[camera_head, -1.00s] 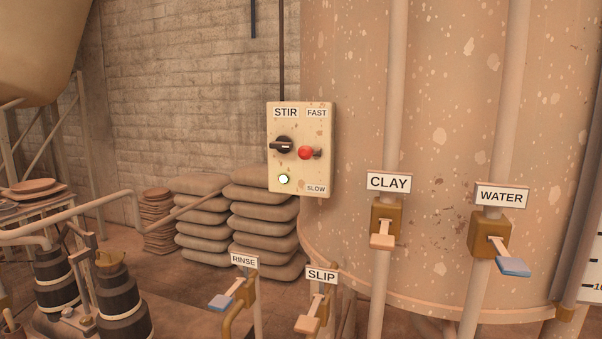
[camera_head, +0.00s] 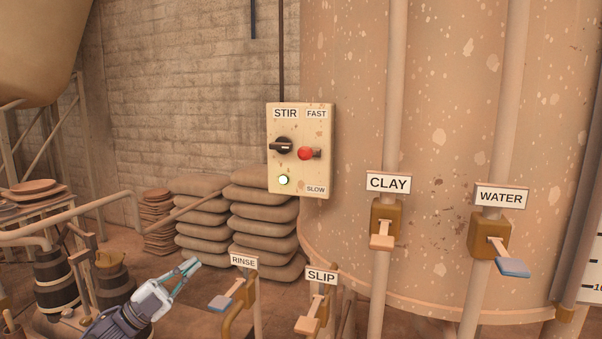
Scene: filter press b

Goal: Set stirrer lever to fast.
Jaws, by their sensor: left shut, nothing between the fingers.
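The stirrer box (camera_head: 301,179) is a cream panel labelled STIR, with FAST at its upper right and SLOW at its lower right. Its lever has a red knob (camera_head: 306,153) and stands about midway between the two labels. A black rotary switch (camera_head: 282,146) sits left of the lever, and a pale green lamp (camera_head: 283,180) is lit below it. My left gripper (camera_head: 191,264) is at the lower left, below and left of the box, apart from it. Its fingers are together and empty. My right gripper is not in view.
RINSE (camera_head: 225,301) and SLIP (camera_head: 308,324) valve handles stand low, right of my gripper. CLAY (camera_head: 382,242) and WATER (camera_head: 512,267) valves are on pipes before the large tank (camera_head: 450,110). Stacked sacks (camera_head: 265,213) lie behind. The space before the box is clear.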

